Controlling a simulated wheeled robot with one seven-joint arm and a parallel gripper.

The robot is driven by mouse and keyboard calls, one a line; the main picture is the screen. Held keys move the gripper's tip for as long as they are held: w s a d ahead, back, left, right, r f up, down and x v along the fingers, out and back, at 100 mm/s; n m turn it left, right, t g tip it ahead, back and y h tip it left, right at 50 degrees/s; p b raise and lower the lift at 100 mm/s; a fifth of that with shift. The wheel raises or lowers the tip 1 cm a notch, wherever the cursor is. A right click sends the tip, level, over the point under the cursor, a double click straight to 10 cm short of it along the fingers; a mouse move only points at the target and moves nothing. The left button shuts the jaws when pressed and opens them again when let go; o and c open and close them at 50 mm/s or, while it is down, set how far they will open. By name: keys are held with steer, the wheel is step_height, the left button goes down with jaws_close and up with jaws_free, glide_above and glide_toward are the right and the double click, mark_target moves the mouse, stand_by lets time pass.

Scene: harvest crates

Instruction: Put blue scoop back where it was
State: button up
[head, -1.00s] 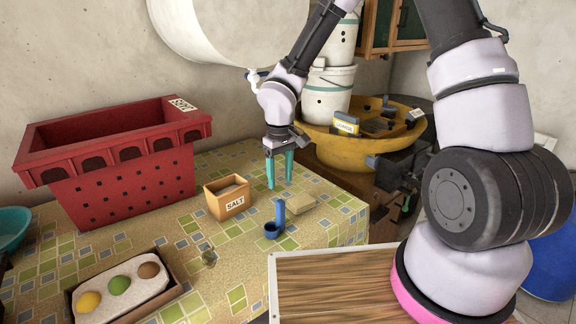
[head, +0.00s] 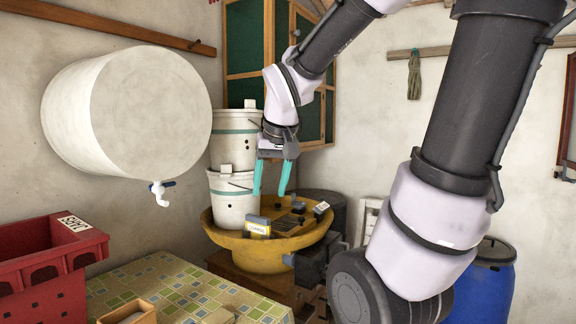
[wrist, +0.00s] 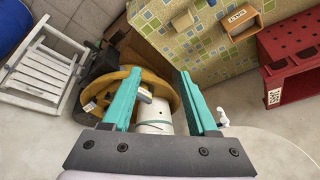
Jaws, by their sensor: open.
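The blue scoop is out of the head view now. A small bit of blue, likely the scoop (wrist: 212,3), shows at the top edge of the wrist view, beside the salt box (wrist: 242,20). The salt box also shows at the bottom of the head view (head: 130,313).
The red crate (head: 40,268) is at left on the tiled table (head: 180,282). A white tank (head: 125,115) with a tap hangs on the wall. A blue barrel (head: 490,285) stands right.

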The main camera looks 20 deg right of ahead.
steer(key=s+d+r+m+t+y, duration=0.1)
steer(key=s+r+m+t+y, duration=0.1)
steer(key=s+r, duration=0.3)
steer(key=shift+s+d+r, duration=0.2)
steer(key=shift+s+d, duration=0.2)
steer(key=shift+s, duration=0.25)
